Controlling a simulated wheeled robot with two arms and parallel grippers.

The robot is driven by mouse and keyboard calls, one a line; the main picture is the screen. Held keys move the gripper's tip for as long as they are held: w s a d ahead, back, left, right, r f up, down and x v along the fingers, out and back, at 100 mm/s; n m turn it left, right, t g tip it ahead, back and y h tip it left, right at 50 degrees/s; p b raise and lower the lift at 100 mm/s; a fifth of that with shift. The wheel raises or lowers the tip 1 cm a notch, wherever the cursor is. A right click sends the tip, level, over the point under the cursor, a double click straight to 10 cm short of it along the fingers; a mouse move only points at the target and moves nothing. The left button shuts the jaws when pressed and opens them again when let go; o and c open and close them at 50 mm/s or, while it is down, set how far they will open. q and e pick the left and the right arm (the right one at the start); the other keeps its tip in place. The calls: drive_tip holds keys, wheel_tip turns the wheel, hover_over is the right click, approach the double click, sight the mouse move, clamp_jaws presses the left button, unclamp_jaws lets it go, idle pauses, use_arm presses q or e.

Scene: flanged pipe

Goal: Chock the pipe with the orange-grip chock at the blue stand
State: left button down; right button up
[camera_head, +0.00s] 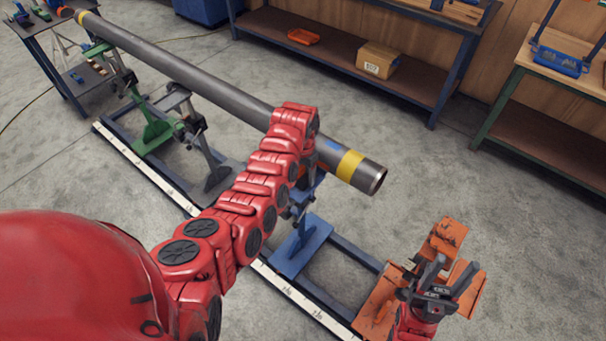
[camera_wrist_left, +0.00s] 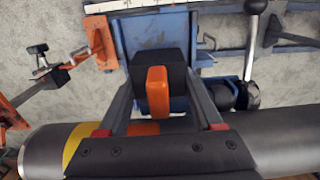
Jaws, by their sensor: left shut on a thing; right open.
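The grey pipe (camera_head: 190,72) lies slanting across the stands, with a yellow band near its open right end. In the left wrist view the pipe (camera_wrist_left: 275,140) crosses the lower part. The blue stand (camera_head: 302,245) is under the pipe near that end and shows in the left wrist view (camera_wrist_left: 150,35). My left gripper (camera_wrist_left: 160,86) is shut on the orange-grip chock (camera_wrist_left: 157,92), a dark block beside the pipe over the blue stand. I cannot tell whether the chock touches the pipe. My arm hides most of it in the head view. My right gripper (camera_head: 448,273) is open and empty.
An orange stand (camera_head: 447,236) stands close by my right gripper. A green stand (camera_head: 155,128) and a grey stand (camera_head: 215,172) are further left along the floor rail. A workbench (camera_head: 350,50) with a cardboard box (camera_head: 378,60) is behind the pipe.

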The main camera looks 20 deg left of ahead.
use_arm(q)
drive_tip(key=shift+w+d+f+b, duration=0.1)
drive_tip(key=shift+w+d+b, duration=0.15)
drive_tip(key=shift+w+b, duration=0.8)
drive_tip(key=shift+w+d+b, duration=0.2)
drive_tip(key=shift+b, duration=1.55)
unclamp_jaws()
idle(0.5)
drive_tip(key=shift+w+r+p, duration=0.2)
drive_tip(key=shift+r+p, duration=0.3)
drive_tip(key=shift+r, duration=0.1)
drive_tip(key=shift+s+r+p, duration=0.25)
drive_tip(key=shift+r+p, duration=0.05)
drive_tip(key=shift+r, duration=0.2)
drive_tip(key=shift+s+r+p, duration=0.2)
drive_tip(key=shift+r+p, duration=0.1)
drive_tip(key=shift+r, duration=0.15)
drive_tip(key=shift+a+r+p, duration=0.1)
drive_tip(key=shift+r+p, duration=0.45)
drive_tip(key=shift+r, duration=0.35)
drive_tip(key=shift+s+r+p, duration=0.2)
drive_tip(key=shift+r+p, duration=0.1)
drive_tip(key=shift+r, duration=0.8)
